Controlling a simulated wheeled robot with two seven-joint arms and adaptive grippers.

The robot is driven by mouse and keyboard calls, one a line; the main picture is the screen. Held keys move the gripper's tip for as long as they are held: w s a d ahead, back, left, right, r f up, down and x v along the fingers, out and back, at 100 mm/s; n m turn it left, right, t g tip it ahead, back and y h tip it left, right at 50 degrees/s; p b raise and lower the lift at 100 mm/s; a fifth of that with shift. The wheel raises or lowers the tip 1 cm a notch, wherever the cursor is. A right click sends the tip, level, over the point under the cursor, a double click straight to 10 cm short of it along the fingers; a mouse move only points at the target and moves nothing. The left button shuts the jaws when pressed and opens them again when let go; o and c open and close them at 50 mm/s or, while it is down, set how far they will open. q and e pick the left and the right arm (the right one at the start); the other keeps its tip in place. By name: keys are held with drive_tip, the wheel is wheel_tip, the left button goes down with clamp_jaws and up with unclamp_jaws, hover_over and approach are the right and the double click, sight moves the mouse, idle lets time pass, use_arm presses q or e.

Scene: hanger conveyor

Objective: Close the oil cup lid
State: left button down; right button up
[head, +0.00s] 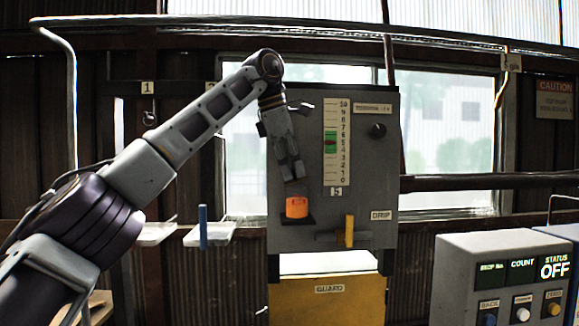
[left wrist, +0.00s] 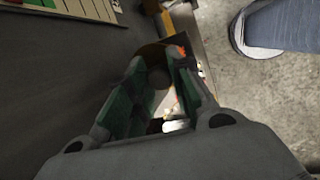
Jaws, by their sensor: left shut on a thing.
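The oil cup (head: 297,207) is a small glowing orange cup on a dark bracket on the front of the grey panel. My left gripper (head: 291,172) points down just above it, its fingertips close over the cup's top. In the left wrist view my left gripper (left wrist: 158,78) has its green-padded fingers closed around a small brownish piece, which looks like the oil cup lid (left wrist: 152,52). The fingers hide most of the lid, and its exact angle cannot be told. My right gripper is not in view.
The grey panel (head: 358,120) carries a level gauge (head: 337,140), a dark knob (head: 377,130) and a yellow drip lever (head: 349,231). A yellow guard (head: 345,302) is below. A control box (head: 505,275) reading OFF stands at right. A blue peg (head: 203,228) stands left.

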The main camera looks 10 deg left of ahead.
use_arm(q)
drive_tip(key=shift+w+d+f+g+y, duration=0.1)
drive_tip(key=shift+d+f+g+y, duration=0.15)
drive_tip(key=shift+y, duration=0.4)
drive_tip(key=shift+w+d+f+g+y, duration=0.15)
drive_tip(key=shift+d+y, duration=0.1)
drive_tip(key=shift+y, duration=0.45)
drive_tip(key=shift+d+f+g+y, duration=0.15)
drive_tip(key=shift+d+g+y, duration=0.1)
drive_tip(key=shift+y, duration=0.4)
drive_tip(key=c, duration=1.2)
unclamp_jaws()
drive_tip(key=shift+c, duration=0.2)
drive_tip(key=shift+s+a+r+t+h, duration=0.1)
drive_tip(key=shift+a+r+t+h, duration=0.25)
drive_tip(key=shift+h, duration=0.65)
drive_tip(key=shift+s+a+r+t+h, duration=0.1)
drive_tip(key=shift+a+r+t+h, duration=0.2)
drive_tip(key=shift+h, duration=0.7)
